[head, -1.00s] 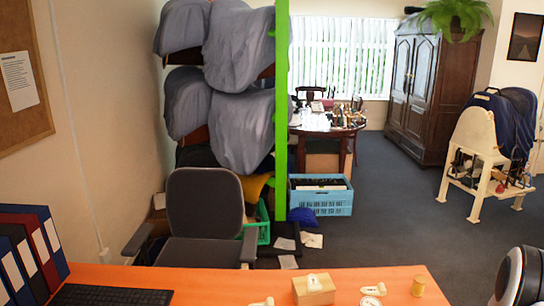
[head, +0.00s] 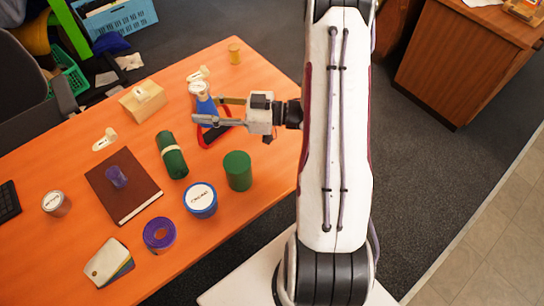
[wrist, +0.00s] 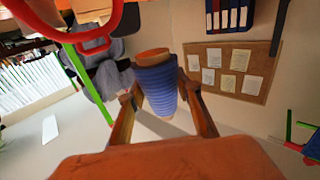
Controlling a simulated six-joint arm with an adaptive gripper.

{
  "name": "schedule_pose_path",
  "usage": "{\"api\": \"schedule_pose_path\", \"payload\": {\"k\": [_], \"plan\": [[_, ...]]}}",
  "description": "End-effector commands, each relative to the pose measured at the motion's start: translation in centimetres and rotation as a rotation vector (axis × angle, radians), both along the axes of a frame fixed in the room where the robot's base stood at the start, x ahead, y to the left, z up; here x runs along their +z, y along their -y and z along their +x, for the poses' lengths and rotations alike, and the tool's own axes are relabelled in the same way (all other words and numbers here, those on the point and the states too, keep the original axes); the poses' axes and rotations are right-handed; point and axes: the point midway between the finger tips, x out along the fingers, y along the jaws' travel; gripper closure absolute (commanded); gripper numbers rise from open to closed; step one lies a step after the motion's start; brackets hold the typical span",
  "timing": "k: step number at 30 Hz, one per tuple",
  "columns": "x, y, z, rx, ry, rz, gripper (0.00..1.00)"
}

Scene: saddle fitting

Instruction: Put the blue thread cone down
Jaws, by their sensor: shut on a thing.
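The blue thread cone (head: 206,105) is between the two fingers of my gripper (head: 208,111), at the back of the orange table in the head view. My gripper is shut on it, with one finger on each side. In the wrist view the cone (wrist: 156,88) shows ribbed blue thread and an orange-brown end, between the fingers (wrist: 162,110). I cannot tell whether the cone touches the table or hangs above it.
Bare tabletop lies at the front left.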

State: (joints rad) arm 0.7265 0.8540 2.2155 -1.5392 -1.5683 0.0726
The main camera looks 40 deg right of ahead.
Motion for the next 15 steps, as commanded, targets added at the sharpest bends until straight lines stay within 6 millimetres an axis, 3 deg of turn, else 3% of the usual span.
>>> {"api": "schedule_pose_path", "payload": {"k": [6,15], "plan": [[-1.3,4.2,-1.8,-0.104,-0.001,0.002,0.90],[-3.0,8.8,-4.9,-0.235,-0.002,0.003,0.90]]}}
